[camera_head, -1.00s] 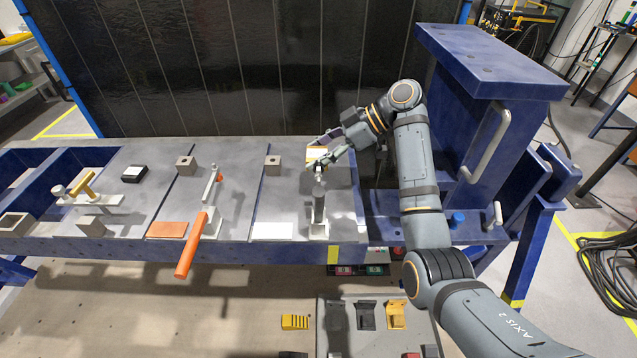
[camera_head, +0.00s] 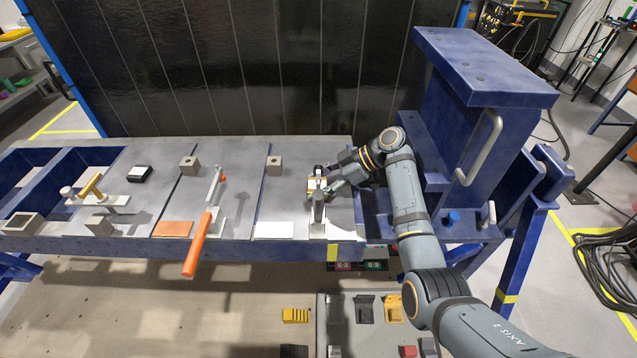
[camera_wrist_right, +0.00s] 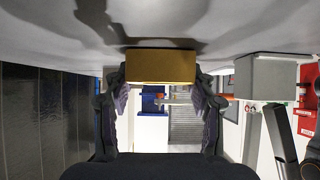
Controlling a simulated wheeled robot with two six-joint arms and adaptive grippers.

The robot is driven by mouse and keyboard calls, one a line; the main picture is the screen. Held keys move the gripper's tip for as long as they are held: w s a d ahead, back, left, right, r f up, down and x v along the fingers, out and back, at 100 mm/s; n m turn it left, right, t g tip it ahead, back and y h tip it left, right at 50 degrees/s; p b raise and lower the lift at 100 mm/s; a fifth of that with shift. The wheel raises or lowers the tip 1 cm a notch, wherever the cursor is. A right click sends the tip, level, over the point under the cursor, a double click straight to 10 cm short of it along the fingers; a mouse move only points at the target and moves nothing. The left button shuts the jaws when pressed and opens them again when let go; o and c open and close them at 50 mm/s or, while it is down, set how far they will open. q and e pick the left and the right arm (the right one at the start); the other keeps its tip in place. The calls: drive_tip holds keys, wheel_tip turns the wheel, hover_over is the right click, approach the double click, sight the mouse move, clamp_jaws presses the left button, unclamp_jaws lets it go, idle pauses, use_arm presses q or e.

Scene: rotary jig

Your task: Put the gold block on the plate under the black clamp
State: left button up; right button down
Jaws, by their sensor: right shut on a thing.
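The gold block (camera_wrist_right: 160,66) is between the fingers of my right gripper (camera_wrist_right: 160,84) in the right wrist view, close to the grey bench surface. In the head view my right gripper (camera_head: 327,185) is shut on the block (camera_head: 314,185), just behind and beside the upright black clamp (camera_head: 318,209). The gripper and clamp partly hide the block. A pale plate (camera_head: 274,230) lies on the bench to the left of the clamp's base. I cannot tell whether the block touches the bench. My left gripper is not in view.
An orange-handled clamp (camera_head: 197,245) and an orange plate (camera_head: 172,229) stand to the left. A yellow-handled clamp (camera_head: 92,186) is farther left. A grey block with a hole (camera_head: 274,165) stands behind the pale plate. A blue machine column (camera_head: 470,130) rises on the right.

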drive_tip(key=c, duration=0.9)
unclamp_jaws()
drive_tip(key=o, duration=0.5)
drive_tip(key=shift+s, duration=0.1)
drive_tip(key=shift+c, duration=0.2)
drive_tip(key=shift+r, duration=0.2)
drive_tip(key=p+v, duration=0.3)
drive_tip(key=v, duration=0.4)
drive_tip(key=shift+d, duration=0.2)
drive_tip(key=shift+a, duration=0.1)
